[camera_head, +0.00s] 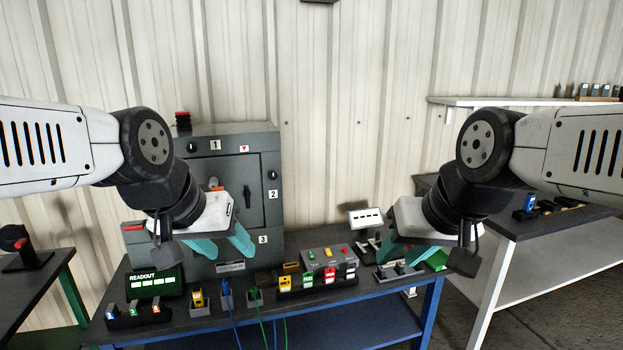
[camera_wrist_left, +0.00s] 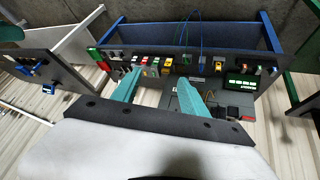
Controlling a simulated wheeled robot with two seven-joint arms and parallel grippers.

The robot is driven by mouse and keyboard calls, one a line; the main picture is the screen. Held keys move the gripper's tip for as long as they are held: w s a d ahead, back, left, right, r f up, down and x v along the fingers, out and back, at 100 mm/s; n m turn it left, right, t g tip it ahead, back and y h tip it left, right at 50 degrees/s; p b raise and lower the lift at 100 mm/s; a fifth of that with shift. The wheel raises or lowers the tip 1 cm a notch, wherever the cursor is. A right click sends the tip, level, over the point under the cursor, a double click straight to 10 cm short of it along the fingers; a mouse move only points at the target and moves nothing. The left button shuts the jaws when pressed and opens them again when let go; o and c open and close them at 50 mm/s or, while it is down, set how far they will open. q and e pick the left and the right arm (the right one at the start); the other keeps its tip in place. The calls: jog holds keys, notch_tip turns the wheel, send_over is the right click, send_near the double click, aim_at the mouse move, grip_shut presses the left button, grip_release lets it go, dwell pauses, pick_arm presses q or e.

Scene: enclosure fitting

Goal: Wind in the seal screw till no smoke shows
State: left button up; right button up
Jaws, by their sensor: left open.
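The grey enclosure (camera_head: 240,150) stands at the back left of the bench, with its door closed and plates numbered 1, 2 and 3 on its front. I cannot tell which part is the seal screw. No smoke is visible. My left gripper (camera_head: 226,243) is open and empty in front of the enclosure's lower part; its teal fingers also show in the left wrist view (camera_wrist_left: 156,92). My right gripper (camera_head: 404,252) looks open and empty over the bench's right end.
The bench (camera_head: 330,291) carries a green-lit readout (camera_head: 155,282), coloured blocks and a grey box with coloured buttons (camera_head: 328,258). Blue and green cables hang off its front. A white-framed table (camera_head: 540,222) stands at right, and a small table with a red knob at left.

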pick_arm(q)
jog(key=shift+s+a, duration=0.15)
jog(key=shift+s, duration=0.75)
grip_shut()
dwell(1.0)
